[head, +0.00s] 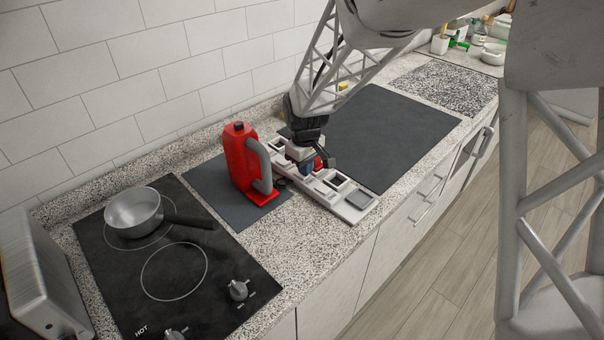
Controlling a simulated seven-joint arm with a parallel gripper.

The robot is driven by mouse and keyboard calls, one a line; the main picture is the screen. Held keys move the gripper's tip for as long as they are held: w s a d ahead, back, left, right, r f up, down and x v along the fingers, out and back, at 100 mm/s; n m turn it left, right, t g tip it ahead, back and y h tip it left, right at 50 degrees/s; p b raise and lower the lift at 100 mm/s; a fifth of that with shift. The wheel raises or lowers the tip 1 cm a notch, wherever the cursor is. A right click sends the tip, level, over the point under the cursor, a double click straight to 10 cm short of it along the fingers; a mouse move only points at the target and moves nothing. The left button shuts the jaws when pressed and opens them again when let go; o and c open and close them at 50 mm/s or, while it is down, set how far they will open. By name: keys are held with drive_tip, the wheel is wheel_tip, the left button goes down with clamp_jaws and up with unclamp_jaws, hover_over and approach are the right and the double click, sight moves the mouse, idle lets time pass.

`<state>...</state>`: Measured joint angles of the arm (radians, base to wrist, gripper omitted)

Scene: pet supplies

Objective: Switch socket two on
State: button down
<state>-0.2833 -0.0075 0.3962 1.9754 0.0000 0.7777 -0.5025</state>
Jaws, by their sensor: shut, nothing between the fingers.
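A pale grey socket strip (359,201) lies slantwise on the speckled counter, right of the red appliance. Several socket squares with dark recesses show along it, and a flat grey pad is at its near right end. My gripper (306,166) is shut and empty, pointing down over the far left part of the strip. It hides the sockets and switches beneath it. A small red part (319,163) and a bluish patch show beside the fingers. I cannot tell whether the fingers touch the strip, which socket is second, or how its switch is set.
A red appliance (238,158) with a grey handle stands close left of my gripper on a dark mat (207,182). A pan (134,212) sits on the black hob (228,265) at front left. A large dark mat (382,135) lies bare behind the strip.

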drive_tip(key=shift+f, duration=0.45)
idle(0.6)
drive_tip(key=shift+r, duration=3.5)
drive_tip(key=shift+s+d+r, duration=0.15)
drive_tip(key=shift+d, duration=0.05)
drive_tip(key=s+d+r+m+t, duration=0.1)
drive_tip(key=s+d+r+m, duration=0.2)
drive_tip(key=s+d, duration=0.3)
drive_tip(key=s+d+r+m, duration=0.3)
drive_tip(key=s+d, duration=0.3)
drive_tip(key=s, duration=0.9)
drive_tip(key=s+d+r+m+t, duration=0.1)
drive_tip(key=s+d+r+m, duration=0.2)
drive_tip(key=s+d, duration=0.3)
drive_tip(key=s+r, duration=0.1)
drive_tip(key=s, duration=0.4)
drive_tip(key=shift+r+t, duration=0.3)
drive_tip(key=shift+r, duration=0.05)
